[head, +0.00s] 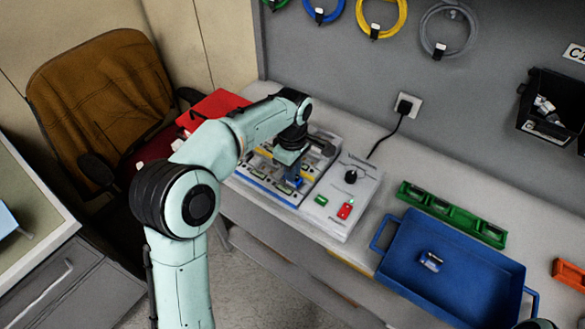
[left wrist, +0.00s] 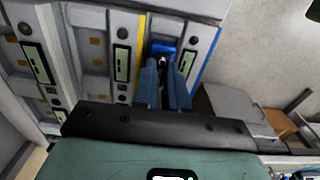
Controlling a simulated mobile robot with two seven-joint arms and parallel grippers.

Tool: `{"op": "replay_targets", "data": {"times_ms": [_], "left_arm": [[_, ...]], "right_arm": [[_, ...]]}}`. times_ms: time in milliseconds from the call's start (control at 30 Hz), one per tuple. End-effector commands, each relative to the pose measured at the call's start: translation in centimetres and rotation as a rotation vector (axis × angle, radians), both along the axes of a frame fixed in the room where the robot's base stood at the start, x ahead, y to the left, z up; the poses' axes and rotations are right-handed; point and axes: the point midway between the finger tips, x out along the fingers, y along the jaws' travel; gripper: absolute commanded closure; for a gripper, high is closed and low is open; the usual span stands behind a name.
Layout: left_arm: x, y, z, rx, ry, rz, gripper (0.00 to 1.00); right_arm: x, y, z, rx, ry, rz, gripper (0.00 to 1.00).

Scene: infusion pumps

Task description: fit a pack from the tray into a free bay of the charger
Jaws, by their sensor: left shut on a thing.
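My left gripper (head: 292,181) is over the front edge of the charger (head: 262,186) in the head view. In the left wrist view its two blue-grey fingers (left wrist: 168,88) are close together and shut on a small blue pack (left wrist: 164,47). The pack is at a bay of the charger (left wrist: 122,32), between a yellow stripe and a blue stripe. The fingers hide much of it, so I cannot tell how deep it sits. The blue tray (head: 415,285) is at right with another blue-and-white pack (head: 431,261) lying in it.
A white control box (head: 345,190) with a black knob and red switch stands right of the charger. A green rack (head: 452,213) lies behind the tray. A red box (head: 212,108) is beyond the charger at left. An orange part (head: 570,273) is at far right.

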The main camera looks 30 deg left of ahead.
Motion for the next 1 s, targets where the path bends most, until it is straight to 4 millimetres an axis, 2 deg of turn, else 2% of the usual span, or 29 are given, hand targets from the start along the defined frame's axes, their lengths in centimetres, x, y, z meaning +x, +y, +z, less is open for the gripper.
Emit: {"op": "replay_targets", "data": {"times_ms": [667, 700, 800, 1000], "left_arm": [[0.0, -0.02, -0.53, 0.0, 0.0, 0.0, 1.0], [0.0, -0.02, -0.52, 0.0, 0.0, 0.0, 0.85], [0.02, -0.01, -0.52, 0.0, -0.001, 0.0, 0.58], [0.09, -0.02, -0.49, 0.0, -0.004, 0.0, 0.58]], "right_arm": [[-0.1, 0.0, -0.16, 0.0, 0.001, 0.0, 0.67], [-0.1, 0.0, -0.16, 0.0, 0.001, 0.0, 0.67], [-0.1, 0.0, -0.16, 0.0, 0.001, 0.0, 0.67], [-0.1, 0.0, -0.16, 0.0, 0.001, 0.0, 0.67]]}}
